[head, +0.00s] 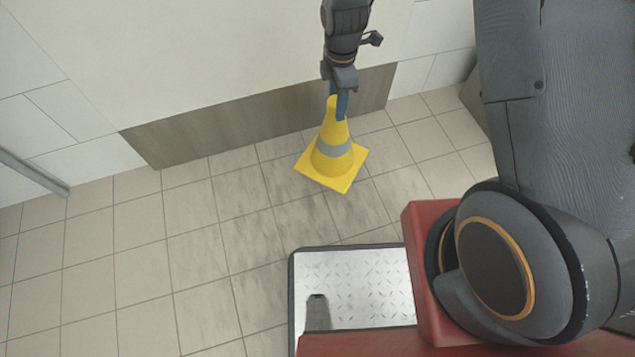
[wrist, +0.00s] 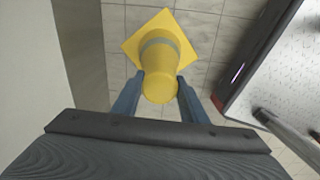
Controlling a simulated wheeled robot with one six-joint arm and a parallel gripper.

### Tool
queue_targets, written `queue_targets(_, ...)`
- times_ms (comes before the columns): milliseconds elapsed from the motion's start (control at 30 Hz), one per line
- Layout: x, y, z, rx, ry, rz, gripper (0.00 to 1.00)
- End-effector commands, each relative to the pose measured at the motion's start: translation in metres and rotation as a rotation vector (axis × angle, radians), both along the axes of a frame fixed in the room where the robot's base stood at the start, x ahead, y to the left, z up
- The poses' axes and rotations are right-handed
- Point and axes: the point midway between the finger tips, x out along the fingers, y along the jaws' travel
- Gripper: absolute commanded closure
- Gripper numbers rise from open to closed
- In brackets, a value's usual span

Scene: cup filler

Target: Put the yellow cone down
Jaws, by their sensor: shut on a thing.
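The yellow cone (head: 334,160) has a grey band and a square base. It is upright near the wall in the head view. My gripper (head: 340,103) is above it and shut on its top, with the blue fingers on either side. In the wrist view the cone (wrist: 158,70) is seen from above, its tip between the two fingers of my gripper (wrist: 160,90). The base shows over the tiled floor (head: 140,240); I cannot tell whether it touches the floor or hangs just above it.
A pale wall with a grey-brown lower panel (head: 250,115) stands close behind the cone. My base, with its metal plate, is in front at the lower right. The tiled floor to the left is clear.

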Motion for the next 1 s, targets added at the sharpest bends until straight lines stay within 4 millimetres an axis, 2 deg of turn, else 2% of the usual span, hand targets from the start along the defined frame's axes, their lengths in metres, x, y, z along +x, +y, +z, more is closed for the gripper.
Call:
queue_targets(200, -0.007, 0.028, -0.018, -0.001, 0.002, 0.424, 1.0)
queue_targets(433, -0.012, 0.047, -0.029, -0.001, 0.0, 0.741, 1.0)
queue_targets(633, -0.014, 0.053, -0.04, 0.0, 0.001, 0.844, 1.0)
queue_targets(900, -0.014, 0.053, -0.086, 0.0, 0.002, 0.849, 1.0)
queue_targets(1000, -0.014, 0.053, -0.094, -0.001, 0.001, 0.848, 1.0)
